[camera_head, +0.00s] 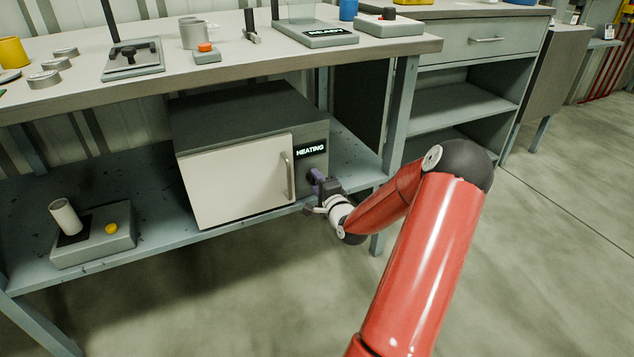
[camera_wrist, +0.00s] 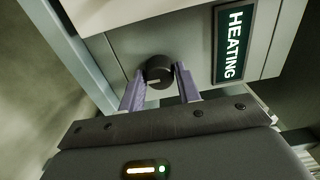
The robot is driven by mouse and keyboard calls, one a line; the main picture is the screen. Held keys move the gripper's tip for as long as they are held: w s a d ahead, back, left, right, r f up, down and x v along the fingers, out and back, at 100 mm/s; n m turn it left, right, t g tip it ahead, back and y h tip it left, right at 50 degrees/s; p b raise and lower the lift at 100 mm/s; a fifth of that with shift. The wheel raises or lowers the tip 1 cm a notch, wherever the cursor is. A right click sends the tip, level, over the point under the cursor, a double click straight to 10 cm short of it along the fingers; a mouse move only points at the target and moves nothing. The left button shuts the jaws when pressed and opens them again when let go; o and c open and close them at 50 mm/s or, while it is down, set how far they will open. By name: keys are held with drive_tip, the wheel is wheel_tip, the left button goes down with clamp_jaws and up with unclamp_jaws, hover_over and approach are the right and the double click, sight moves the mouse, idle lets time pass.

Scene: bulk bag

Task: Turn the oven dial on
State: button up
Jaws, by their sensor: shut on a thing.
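The oven (camera_head: 240,160) sits on the lower shelf of the workbench, its white door closed, with a silver handle (camera_head: 287,174). A display on its right front panel reads "HEATING" (camera_head: 311,150). In the wrist view the black round dial (camera_wrist: 159,72) is on the oven front beside the "HEATING" label (camera_wrist: 234,43), and a pale mark shows on its face. My gripper (camera_wrist: 160,92) has its two purple fingers on either side of the dial, shut on it. In the head view my gripper (camera_head: 320,190) is at the oven's lower right front and hides the dial.
A grey device with a yellow button (camera_head: 111,228) and a white cylinder (camera_head: 66,217) stand on the shelf left of the oven. A bench leg (camera_head: 399,110) is close right of my gripper. The bench top (camera_head: 200,85) overhangs the oven. The floor in front is clear.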

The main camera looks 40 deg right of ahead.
drive_tip(key=o, duration=1)
drive_tip(key=v, duration=0.7)
drive_tip(key=shift+s+a, duration=0.1)
drive_tip(key=shift+s, duration=0.3)
